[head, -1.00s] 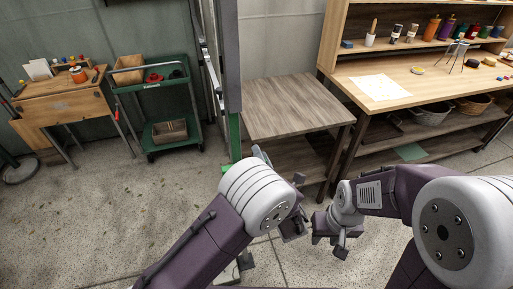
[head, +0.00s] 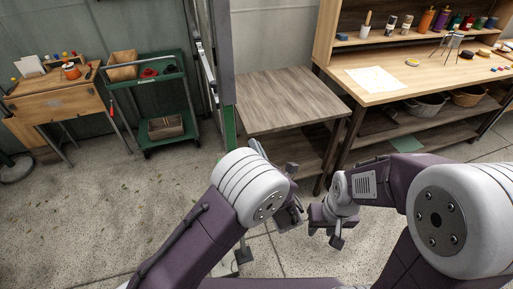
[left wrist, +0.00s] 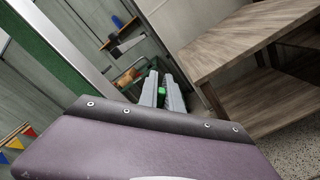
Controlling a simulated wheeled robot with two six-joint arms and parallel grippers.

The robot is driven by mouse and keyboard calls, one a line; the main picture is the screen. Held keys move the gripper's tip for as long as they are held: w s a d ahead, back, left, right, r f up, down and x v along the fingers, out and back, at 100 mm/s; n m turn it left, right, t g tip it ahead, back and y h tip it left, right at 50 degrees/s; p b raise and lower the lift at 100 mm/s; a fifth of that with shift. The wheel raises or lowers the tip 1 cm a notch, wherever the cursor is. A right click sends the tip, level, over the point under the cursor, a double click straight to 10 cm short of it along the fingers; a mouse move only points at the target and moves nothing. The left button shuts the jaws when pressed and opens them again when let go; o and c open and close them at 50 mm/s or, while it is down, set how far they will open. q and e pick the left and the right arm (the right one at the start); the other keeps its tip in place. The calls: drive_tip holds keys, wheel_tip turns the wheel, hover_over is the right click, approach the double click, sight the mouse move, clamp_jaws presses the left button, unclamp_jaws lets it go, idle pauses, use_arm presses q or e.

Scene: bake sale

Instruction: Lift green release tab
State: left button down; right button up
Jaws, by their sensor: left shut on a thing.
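The green release tab (left wrist: 162,92) is a small bright green piece between the fingers of my left gripper (left wrist: 163,88) in the left wrist view. The gripper is shut on it, and the fingers cover part of it. In the head view my left wrist hides most of that gripper, and I cannot make out the tab there. My right gripper (head: 325,238) hangs over the floor in front of the low wooden table, its fingers apart, with nothing seen between them.
A low grey-brown wooden table (head: 290,98) stands beside a tall grey partition with a green post (head: 229,128). A workbench (head: 440,75) with bottles and paper is at the right. A green cart (head: 180,135) and a small desk (head: 58,98) stand at the left. Open floor lies left of my arms.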

use_arm(q)
drive_tip(key=c, duration=1.6)
unclamp_jaws()
drive_tip(key=shift+o, duration=0.4)
drive_tip(key=shift+w+a, duration=0.15)
drive_tip(key=v, duration=0.9)
